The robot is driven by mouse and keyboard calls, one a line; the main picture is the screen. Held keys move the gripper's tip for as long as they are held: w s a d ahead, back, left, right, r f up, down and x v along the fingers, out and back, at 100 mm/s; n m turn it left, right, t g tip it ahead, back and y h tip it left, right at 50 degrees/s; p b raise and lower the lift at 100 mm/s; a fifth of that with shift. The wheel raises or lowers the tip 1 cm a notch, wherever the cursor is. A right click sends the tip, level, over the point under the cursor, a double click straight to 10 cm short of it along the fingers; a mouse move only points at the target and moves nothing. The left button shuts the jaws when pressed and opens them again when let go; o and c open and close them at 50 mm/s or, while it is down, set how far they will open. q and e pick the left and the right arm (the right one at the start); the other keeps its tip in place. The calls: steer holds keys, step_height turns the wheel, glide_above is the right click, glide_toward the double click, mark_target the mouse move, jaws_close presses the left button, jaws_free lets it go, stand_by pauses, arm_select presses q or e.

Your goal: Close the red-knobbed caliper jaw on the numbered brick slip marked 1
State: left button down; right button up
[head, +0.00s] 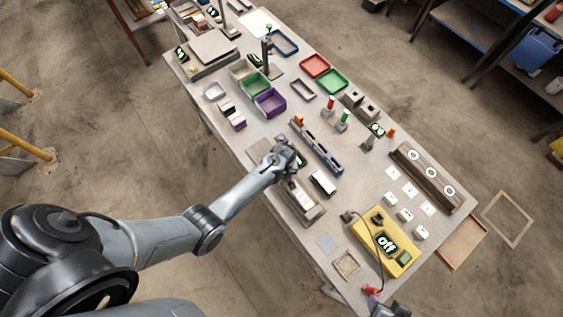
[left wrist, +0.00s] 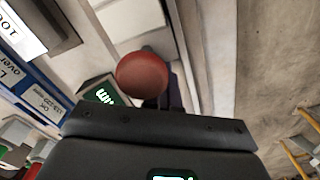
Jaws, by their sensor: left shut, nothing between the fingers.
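The caliper (head: 313,212) is a long, pale fixture on the near side of the table. A pale slip (head: 299,193) lies in it in the head view. A pale block also shows past the knob in the left wrist view (left wrist: 130,14); I cannot read a number on it. The red knob (left wrist: 142,75) is round and sits just beyond my left gripper's dark body in the left wrist view. My left gripper (head: 291,162) is shut and empty at the caliper's far end, hiding the knob in the head view. A dark part at the lower edge may be my right gripper (head: 390,308); its fingers are unclear.
A small green-lit display (left wrist: 105,94) stands beside the knob. A blue labelled rack (head: 318,146) and a white-topped block (head: 323,182) lie right of the caliper. A yellow box reading "off" (head: 404,258) is nearer the table's lower right end. Purple (head: 271,103) and green trays stand beyond.

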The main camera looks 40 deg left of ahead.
arm_select(q)
steer(key=shift+d, duration=0.15)
steer(key=shift+a, duration=0.4)
steer(key=shift+w+a, duration=0.2)
steer(key=shift+a, duration=0.25)
step_height(320, 180, up, 6)
steer(key=p, duration=0.5)
steer(key=shift+f+p, duration=0.2)
steer(key=shift+p, duration=0.2)
step_height(320, 180, up, 2)
steer(key=shift+r+p, duration=0.2)
steer(key=shift+p, duration=0.1)
